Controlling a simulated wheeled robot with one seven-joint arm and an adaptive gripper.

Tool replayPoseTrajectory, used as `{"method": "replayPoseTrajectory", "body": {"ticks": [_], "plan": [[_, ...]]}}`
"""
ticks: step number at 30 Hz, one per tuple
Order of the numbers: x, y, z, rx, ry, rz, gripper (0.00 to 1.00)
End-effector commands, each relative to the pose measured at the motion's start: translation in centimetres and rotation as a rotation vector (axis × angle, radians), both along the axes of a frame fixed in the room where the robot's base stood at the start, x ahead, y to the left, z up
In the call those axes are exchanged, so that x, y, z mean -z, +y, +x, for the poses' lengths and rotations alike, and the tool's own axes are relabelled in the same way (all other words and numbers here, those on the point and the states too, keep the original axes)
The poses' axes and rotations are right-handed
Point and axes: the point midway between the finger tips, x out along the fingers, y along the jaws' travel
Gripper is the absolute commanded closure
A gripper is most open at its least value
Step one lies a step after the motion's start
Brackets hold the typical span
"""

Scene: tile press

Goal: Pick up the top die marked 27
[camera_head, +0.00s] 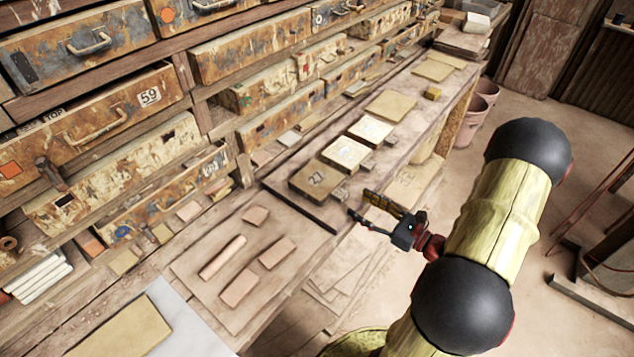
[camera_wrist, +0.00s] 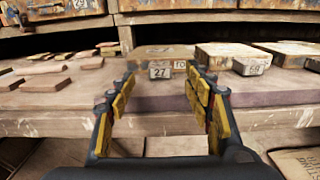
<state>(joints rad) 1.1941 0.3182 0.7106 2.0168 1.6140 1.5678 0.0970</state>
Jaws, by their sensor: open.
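The die marked 27 (camera_head: 316,180) is a flat tan block near the front end of a row of dies on a dark board at the bench edge. In the wrist view the die (camera_wrist: 152,53) lies straight ahead, with its white 27 tag (camera_wrist: 160,73) facing me. My gripper (camera_head: 361,208) is open and empty, just off the bench edge in front of the die. In the wrist view its yellow-padded fingers (camera_wrist: 162,84) frame the die from left and right, with a gap ahead of the tips. I see no contact.
Another die (camera_head: 346,152) sits right behind; the wrist view shows it at right with a 69 tag (camera_wrist: 250,66). A board with clay pieces (camera_head: 245,265) lies to the left. Weathered drawers (camera_head: 110,120) line the back. Open floor is at right.

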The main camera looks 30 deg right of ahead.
Motion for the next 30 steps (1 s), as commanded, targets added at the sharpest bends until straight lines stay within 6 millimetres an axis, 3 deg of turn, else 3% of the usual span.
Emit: {"method": "replayPoseTrajectory", "body": {"ticks": [16,26,30], "plan": [[0.3,1.9,5.6,-0.004,0.000,-0.002,0.48],[0.2,2.0,6.0,-0.002,0.001,-0.001,0.49],[0.2,2.0,6.0,-0.002,0.001,-0.001,0.57]]}}
